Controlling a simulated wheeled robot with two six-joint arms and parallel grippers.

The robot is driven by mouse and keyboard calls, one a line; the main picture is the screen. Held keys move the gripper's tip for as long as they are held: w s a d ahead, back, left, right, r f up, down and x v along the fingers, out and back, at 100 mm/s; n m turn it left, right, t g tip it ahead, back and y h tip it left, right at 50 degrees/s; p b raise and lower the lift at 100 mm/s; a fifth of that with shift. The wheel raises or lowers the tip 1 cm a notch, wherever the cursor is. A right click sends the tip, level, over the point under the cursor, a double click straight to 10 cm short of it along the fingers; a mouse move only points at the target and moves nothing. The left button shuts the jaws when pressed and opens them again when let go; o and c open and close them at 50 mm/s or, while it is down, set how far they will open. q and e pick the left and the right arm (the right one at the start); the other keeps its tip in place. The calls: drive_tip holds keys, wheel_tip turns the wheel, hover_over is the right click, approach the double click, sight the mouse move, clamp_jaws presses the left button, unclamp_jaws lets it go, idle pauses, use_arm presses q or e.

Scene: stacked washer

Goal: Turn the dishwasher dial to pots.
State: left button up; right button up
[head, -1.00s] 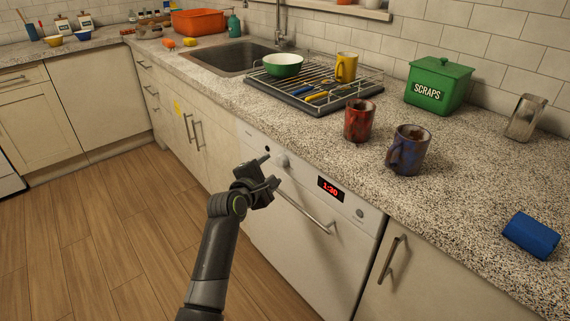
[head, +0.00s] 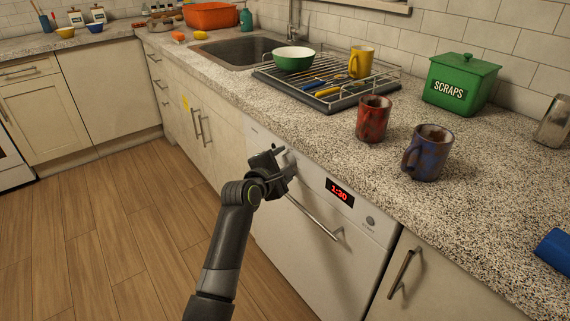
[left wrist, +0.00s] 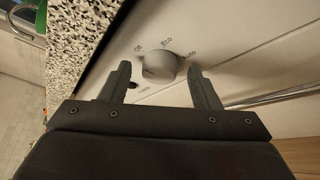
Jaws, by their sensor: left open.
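The dishwasher (head: 315,240) has a white front with a red 1:30 display (head: 340,191) and a bar handle. In the head view my gripper covers most or all of the dial. My left gripper (head: 280,162) is at the control panel, open. In the left wrist view its fingers (left wrist: 160,78) stand either side of the dial with gaps; contact is not visible. My right gripper is not in view.
The dishwasher handle (head: 312,218) runs just below my gripper. The speckled counter (head: 480,220) above holds a red mug (head: 373,119), a blue mug (head: 427,152), a dish rack (head: 315,98) and a green scraps bin (head: 461,84). The floor in front is clear.

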use_arm(q)
drive_tip(key=shift+c, duration=0.2)
drive_tip(key=c, duration=0.9)
drive_tip(key=shift+c, duration=0.2)
